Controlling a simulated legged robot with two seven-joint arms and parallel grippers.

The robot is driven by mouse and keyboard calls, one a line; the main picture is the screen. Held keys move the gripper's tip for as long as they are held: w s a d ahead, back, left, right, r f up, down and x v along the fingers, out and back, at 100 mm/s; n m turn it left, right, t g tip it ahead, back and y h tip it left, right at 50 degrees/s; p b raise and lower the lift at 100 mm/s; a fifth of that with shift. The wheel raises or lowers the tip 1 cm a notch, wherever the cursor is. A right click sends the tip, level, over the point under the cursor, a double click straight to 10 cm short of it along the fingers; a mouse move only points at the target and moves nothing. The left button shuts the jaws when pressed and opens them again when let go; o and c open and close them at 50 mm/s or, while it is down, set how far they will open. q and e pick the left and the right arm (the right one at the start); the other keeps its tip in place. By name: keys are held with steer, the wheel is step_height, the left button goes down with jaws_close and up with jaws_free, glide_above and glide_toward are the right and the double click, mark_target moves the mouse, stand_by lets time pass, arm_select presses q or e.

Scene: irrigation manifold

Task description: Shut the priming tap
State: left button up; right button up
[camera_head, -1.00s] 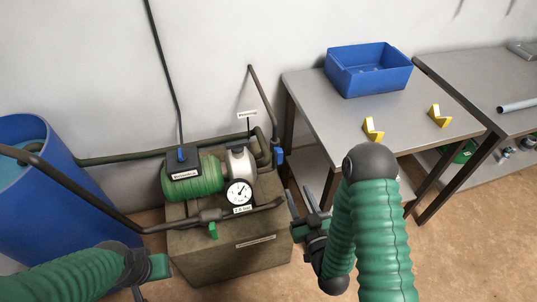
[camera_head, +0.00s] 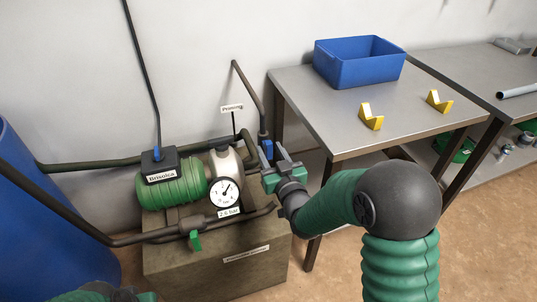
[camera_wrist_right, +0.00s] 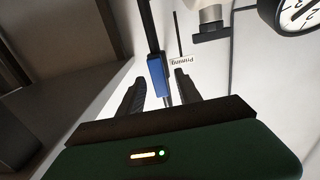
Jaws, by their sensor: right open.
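The handle lies along the pipe. My right gripper (camera_head: 272,152) is open, its fingers pointing at the blue handle. In the right wrist view the blue handle (camera_wrist_right: 157,76) shows between the two finger tips (camera_wrist_right: 159,80); I cannot tell whether they touch it. My left gripper (camera_head: 135,296) shows only as a sliver at the bottom edge, its fingers out of view.
The green pump (camera_head: 172,186) sits on a block (camera_head: 225,265) with a pressure gauge (camera_head: 224,192) reading 2.6 bar. A second tap has a green handle (camera_head: 195,240). A blue barrel (camera_head: 30,230) stands left. A table (camera_head: 340,125) with a blue bin (camera_head: 358,66) and yellow blocks stands right.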

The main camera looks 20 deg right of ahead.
steer(key=shift+w, duration=0.95)
jaws_close()
